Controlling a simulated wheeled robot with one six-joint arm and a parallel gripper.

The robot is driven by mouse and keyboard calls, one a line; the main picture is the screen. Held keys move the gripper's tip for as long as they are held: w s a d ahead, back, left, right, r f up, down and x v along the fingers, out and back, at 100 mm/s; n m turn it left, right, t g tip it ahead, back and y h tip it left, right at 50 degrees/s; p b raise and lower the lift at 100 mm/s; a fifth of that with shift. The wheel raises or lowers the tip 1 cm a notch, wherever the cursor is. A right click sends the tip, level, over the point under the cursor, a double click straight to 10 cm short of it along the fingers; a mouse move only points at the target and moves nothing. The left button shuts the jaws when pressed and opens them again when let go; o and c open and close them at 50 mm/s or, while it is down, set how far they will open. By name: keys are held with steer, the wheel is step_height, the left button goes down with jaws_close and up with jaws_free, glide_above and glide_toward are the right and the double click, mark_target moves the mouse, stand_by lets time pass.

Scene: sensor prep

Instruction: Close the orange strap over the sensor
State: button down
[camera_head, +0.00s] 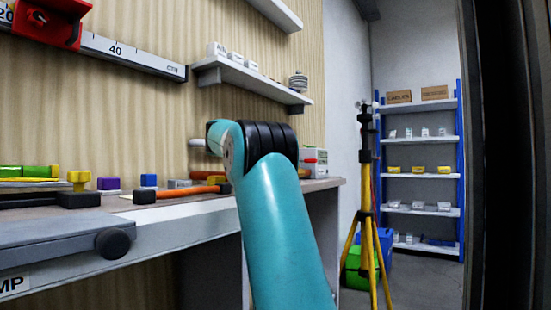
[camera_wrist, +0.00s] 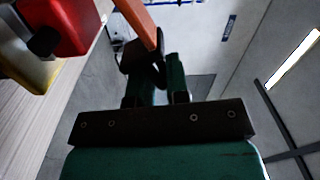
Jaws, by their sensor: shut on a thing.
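In the wrist view an orange strap (camera_wrist: 139,22) runs down from the top edge to my gripper (camera_wrist: 158,70). My gripper is shut on the strap near its lower, dark end. A red block (camera_wrist: 75,22) with a dark round knob is at the upper left, apart from my fingers; I cannot tell whether it is the sensor or its holder. In the head view my teal arm hides my gripper. A small orange piece (camera_head: 303,173) shows just right of the arm, and I cannot tell whether it is the strap.
The workbench (camera_head: 190,212) carries an orange-handled tool (camera_head: 178,193), small coloured blocks and a red-and-white object (camera_head: 314,160) by its right end. Shelves (camera_head: 250,78) hang above. A yellow tripod (camera_head: 368,225) and a blue-framed rack (camera_head: 420,160) stand right.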

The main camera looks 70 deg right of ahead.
steer(key=shift+s+f+m+b, duration=0.4)
steer(key=shift+f+m+b, duration=0.35)
steer(key=shift+b, duration=0.55)
steer(key=shift+a+r, duration=0.1)
steer(key=c, duration=1.2)
jaws_free()
step_height(320, 180, up, 20)
steer(key=p, duration=1.4)
